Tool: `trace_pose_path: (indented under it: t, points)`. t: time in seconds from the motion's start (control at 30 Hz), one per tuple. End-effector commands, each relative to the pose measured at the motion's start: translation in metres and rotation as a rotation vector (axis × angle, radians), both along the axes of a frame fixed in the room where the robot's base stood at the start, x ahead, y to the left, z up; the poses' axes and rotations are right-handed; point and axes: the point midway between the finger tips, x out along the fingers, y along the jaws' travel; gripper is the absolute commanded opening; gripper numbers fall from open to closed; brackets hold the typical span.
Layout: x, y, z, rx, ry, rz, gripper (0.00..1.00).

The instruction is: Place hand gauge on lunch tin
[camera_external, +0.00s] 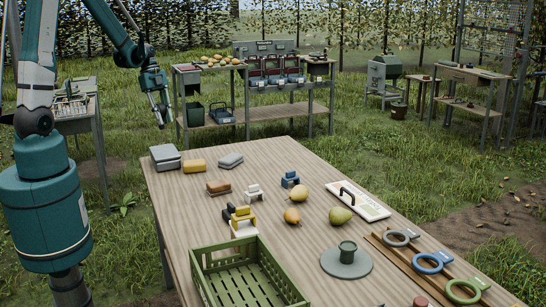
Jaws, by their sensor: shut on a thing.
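My gripper (159,113) hangs at the upper left, above the far left end of the wooden table and apart from the tabletop. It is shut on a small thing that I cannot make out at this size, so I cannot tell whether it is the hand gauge. A grey, flat, lidded box (165,157), which looks like the lunch tin, lies at the table's far left corner, below my gripper in the picture. Ring-shaped gauges with handles, one grey (399,238), one blue (430,262) and one green (467,290), lie on a wooden rack at the right.
The far edge is clear.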

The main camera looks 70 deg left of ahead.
Motion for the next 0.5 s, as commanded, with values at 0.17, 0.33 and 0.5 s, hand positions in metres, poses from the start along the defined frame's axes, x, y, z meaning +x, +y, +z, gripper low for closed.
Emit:
trace_pose_path:
  t: [0.17,0.33,0.5]
  points:
    - [0.000,0.000,0.000,0.000,0.000,0.000,0.03]
    - [0.001,0.000,-0.003,0.000,0.000,0.000,0.03]
    - [0.001,0.000,-0.015,0.000,0.000,0.000,0.03]
